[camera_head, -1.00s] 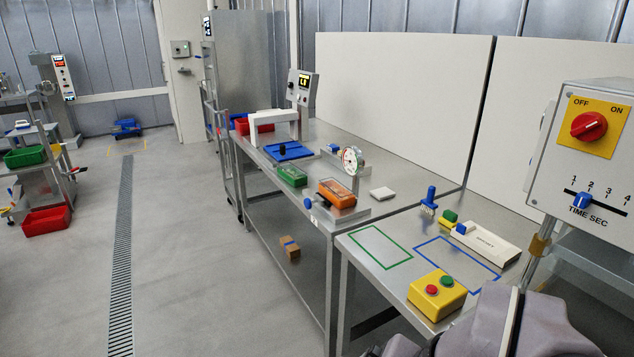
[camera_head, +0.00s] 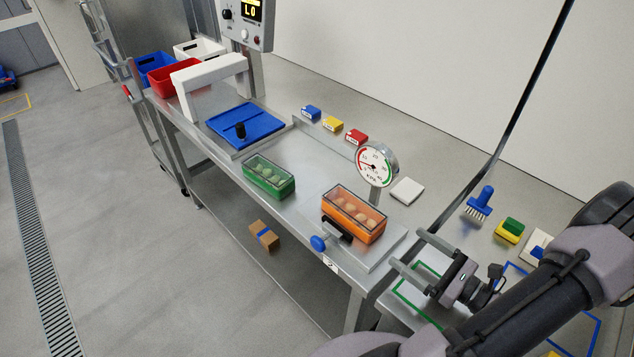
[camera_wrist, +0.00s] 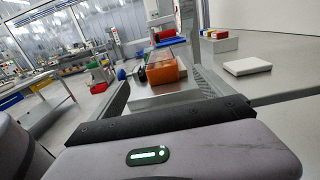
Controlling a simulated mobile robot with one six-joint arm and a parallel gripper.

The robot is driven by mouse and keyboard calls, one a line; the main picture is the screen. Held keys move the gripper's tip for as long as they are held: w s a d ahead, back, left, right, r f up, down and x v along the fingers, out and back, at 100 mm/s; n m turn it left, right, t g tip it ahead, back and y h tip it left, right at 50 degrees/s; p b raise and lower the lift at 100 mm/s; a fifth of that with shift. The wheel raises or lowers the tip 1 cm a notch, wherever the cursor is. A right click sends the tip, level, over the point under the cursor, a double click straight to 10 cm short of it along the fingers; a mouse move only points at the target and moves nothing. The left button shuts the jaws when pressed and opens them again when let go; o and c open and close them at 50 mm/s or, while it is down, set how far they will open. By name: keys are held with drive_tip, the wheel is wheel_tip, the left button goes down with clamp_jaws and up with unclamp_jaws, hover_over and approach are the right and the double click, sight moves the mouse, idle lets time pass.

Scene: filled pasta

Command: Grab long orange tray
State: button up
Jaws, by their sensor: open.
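The long orange tray (camera_head: 353,216) holds several pale pieces of pasta under a clear top. It sits on a raised metal plate at the front edge of the steel bench, beside a round dial gauge. It also shows in the wrist view (camera_wrist: 163,74), ahead and between my fingers. My gripper (camera_head: 407,249) is open and empty, to the right of the tray and apart from it, with its fingers pointing toward it. In the wrist view my gripper (camera_wrist: 160,88) has a finger on each side.
A green tray (camera_head: 268,177) lies left of the orange one. A blue-knobbed clamp (camera_head: 322,242) stands at the orange tray's near side. The dial gauge (camera_head: 376,166) rises behind it. A white block (camera_head: 407,190) and blue brush (camera_head: 480,203) lie to the right.

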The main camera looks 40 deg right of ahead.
drive_tip(key=b, duration=0.3)
approach(359, 210)
drive_tip(key=w, duration=0.3)
drive_tip(key=shift+w+a+f, duration=0.25)
drive_tip(key=shift+w+f, duration=0.05)
drive_tip(key=shift+w, duration=0.1)
drive_tip(key=w+b, duration=0.1)
drive_tip(key=w, duration=0.2)
drive_tip(key=w+b, duration=0.1)
drive_tip(key=w, duration=0.2)
drive_tip(key=shift+w+a+r, duration=0.2)
drive_tip(key=c, duration=1.9)
